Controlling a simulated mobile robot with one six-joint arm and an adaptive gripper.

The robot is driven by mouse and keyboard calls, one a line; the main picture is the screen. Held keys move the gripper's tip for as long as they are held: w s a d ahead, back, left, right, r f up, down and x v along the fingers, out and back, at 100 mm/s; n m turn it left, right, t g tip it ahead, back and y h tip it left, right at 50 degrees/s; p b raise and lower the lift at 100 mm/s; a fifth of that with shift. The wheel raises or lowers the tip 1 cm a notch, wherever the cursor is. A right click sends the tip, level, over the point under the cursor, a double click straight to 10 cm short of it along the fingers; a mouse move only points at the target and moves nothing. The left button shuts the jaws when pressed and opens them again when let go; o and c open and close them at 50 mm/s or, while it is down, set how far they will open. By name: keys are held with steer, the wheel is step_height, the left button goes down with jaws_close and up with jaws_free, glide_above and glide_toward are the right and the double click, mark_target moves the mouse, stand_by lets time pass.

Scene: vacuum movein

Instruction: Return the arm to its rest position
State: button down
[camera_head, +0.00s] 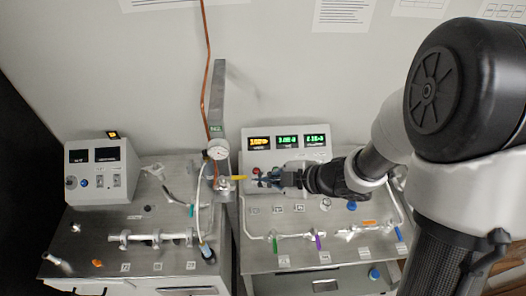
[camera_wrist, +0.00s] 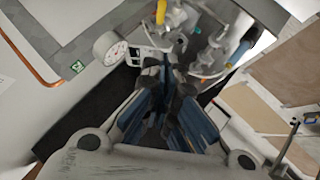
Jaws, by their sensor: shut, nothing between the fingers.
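My arm reaches in from the right in the head view. My gripper (camera_head: 262,181) points left, just right of the upright metal post and beside the yellow valve handle (camera_head: 239,178). In the wrist view my gripper (camera_wrist: 168,75) is shut with nothing between its fingers. The yellow handle (camera_wrist: 161,12) shows above the fingertips there. The fingers look close to the valve fittings; whether they touch cannot be told.
A round gauge (camera_head: 218,149) and a metal post (camera_head: 219,95) stand between two steel carts. A lit display box (camera_head: 287,146) stands behind my gripper. Glass tubing (camera_head: 300,235) lies on the right cart (camera_head: 330,257). A second control box (camera_head: 102,170) stands on the left cart.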

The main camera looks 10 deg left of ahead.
steer(key=w+d+m+t+h+b, duration=0.4)
steer(key=w+d+m+h+b, duration=0.15)
steer(key=d, duration=0.25)
steer(key=s+d+r+m+t+h+b, duration=0.1)
steer(key=s+d+m+h+b, duration=0.2)
steer(key=d+m+h+b, duration=0.7)
steer(key=s+d+f+m+g+y+b, duration=0.1)
steer(key=s+f+m+g+y+b, duration=0.1)
steer(key=s, duration=0.8)
steer(key=s+d+f+m+g+y+b, duration=0.1)
steer(key=s+f+m+g+y+b, duration=0.1)
steer(key=s, duration=0.9)
step_height(320, 180, down, 3)
steer(key=m+y+b, duration=0.1)
steer(key=m+b, duration=0.1)
steer(key=m, duration=0.1)
steer(key=shift+d+r, duration=0.2)
steer(key=c, duration=2.4)
jaws_free()
steer(key=shift+w+y, duration=0.1)
steer(key=shift+y, duration=0.15)
